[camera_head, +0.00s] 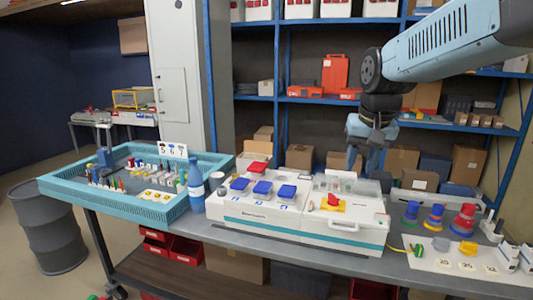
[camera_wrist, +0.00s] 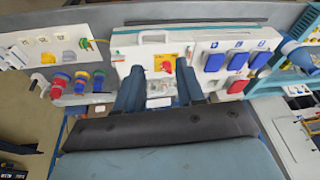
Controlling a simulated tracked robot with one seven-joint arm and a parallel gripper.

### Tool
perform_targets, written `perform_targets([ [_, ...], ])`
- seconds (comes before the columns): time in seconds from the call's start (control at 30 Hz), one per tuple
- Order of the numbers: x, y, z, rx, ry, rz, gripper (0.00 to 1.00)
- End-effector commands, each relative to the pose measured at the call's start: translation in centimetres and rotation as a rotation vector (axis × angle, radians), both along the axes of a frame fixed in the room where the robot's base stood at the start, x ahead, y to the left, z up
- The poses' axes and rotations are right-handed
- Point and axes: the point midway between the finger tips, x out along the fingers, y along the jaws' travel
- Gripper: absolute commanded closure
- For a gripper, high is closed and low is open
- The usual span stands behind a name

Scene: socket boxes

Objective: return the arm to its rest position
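My gripper (camera_head: 366,158) hangs from my raised arm above the back of the right part of the white socket box (camera_head: 310,236) in the head view. In the wrist view my gripper (camera_wrist: 160,82) shows two dark fingers apart with nothing held between them. The box stands upright on the bench and carries several blue lids (camera_head: 262,188) on its left part. A red knob (camera_head: 333,200) on a yellow plate sits on its right part. The knob also shows in the wrist view (camera_wrist: 167,66), beyond the fingertips. My gripper appears clear of the box.
A teal crate (camera_head: 150,212) of small items and a blue bottle (camera_head: 196,188) stand left of the box. Blue shelving (camera_head: 282,70) with boxes rises behind the bench. A grey barrel (camera_head: 48,228) stands on the floor.

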Motion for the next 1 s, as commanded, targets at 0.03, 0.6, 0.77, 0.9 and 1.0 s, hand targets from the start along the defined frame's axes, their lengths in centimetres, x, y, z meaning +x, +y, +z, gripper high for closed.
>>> perform_targets([
  [0.03,-1.5,-0.3,0.1,-0.004,-0.021,0.009,0.62],
  [0.6,-13.4,-2.1,-2.3,-0.073,-0.199,0.116,0.62],
  [0.77,-14.2,-2.2,-2.7,-0.08,-0.212,0.124,0.62],
  [0.9,-14.2,-2.2,-2.8,-0.08,-0.212,0.125,0.62],
  [1.0,-14.2,-2.2,-2.8,-0.08,-0.212,0.125,0.62],
])
